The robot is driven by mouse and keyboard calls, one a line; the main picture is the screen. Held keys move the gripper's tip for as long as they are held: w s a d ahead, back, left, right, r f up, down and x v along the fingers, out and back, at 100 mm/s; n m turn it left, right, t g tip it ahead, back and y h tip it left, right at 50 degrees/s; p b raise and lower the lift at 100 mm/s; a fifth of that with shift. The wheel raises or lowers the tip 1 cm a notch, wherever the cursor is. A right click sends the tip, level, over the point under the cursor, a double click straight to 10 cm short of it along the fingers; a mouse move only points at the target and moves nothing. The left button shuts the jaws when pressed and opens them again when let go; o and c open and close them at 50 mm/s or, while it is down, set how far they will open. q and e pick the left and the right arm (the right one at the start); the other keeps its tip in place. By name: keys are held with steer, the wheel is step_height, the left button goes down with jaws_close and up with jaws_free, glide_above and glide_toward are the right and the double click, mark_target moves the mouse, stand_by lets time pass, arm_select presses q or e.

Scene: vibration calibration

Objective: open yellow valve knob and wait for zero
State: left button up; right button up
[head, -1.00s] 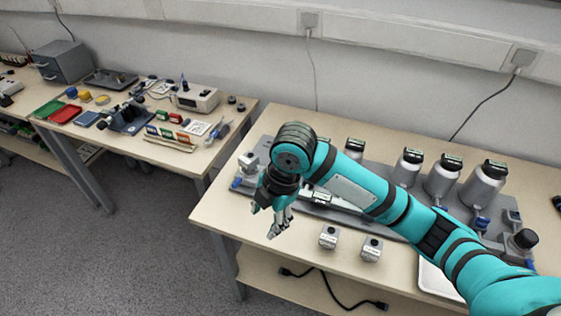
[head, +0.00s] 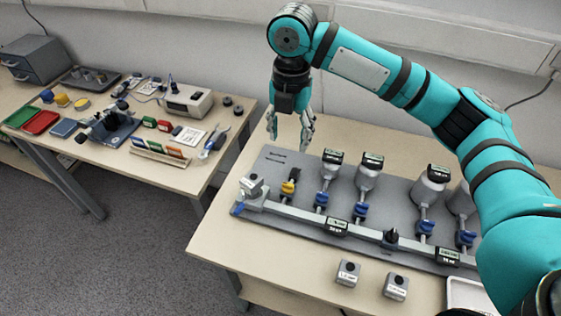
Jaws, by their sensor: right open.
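The yellow valve knob (head: 288,188) sits on a short dark fitting near the left end of the grey manifold board (head: 275,165). My right gripper (head: 289,133) points down with its fingers spread and empty. It appears in the picture above the yellow knob, apart from it. Small dark displays sit on the manifold, one at the front left (head: 337,226) and one at the front right (head: 448,257). Their readings are too small to make out. My left gripper is out of view.
Several grey canisters with blue valves, one of them here (head: 368,175), stand right of the yellow knob. Two small grey boxes, left (head: 347,272) and right (head: 396,287), lie in front of the board. A second table (head: 150,175) at left holds trays and instruments.

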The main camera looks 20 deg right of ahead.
glide_above(288, 184)
step_height(288, 184, down, 6)
step_height(288, 184, down, 10)
steer(key=shift+r+b, duration=0.15)
steer(key=shift+b, duration=0.15)
steer(key=shift+f, duration=0.5)
jaws_close()
steer(key=shift+p, duration=0.45)
steer(key=m+p, duration=1.1)
steer(key=p, duration=0.3)
steer(key=shift+r, duration=0.2)
steer(key=m+p, duration=0.3)
steer(key=m, duration=0.1)
steer(key=shift+f, duration=0.1)
arm_select(q)
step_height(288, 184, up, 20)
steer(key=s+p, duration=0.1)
steer(key=p, duration=0.1)
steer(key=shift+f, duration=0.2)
arm_select(e)
steer(key=shift+f+m, duration=0.15)
steer(key=shift+m, duration=1.35)
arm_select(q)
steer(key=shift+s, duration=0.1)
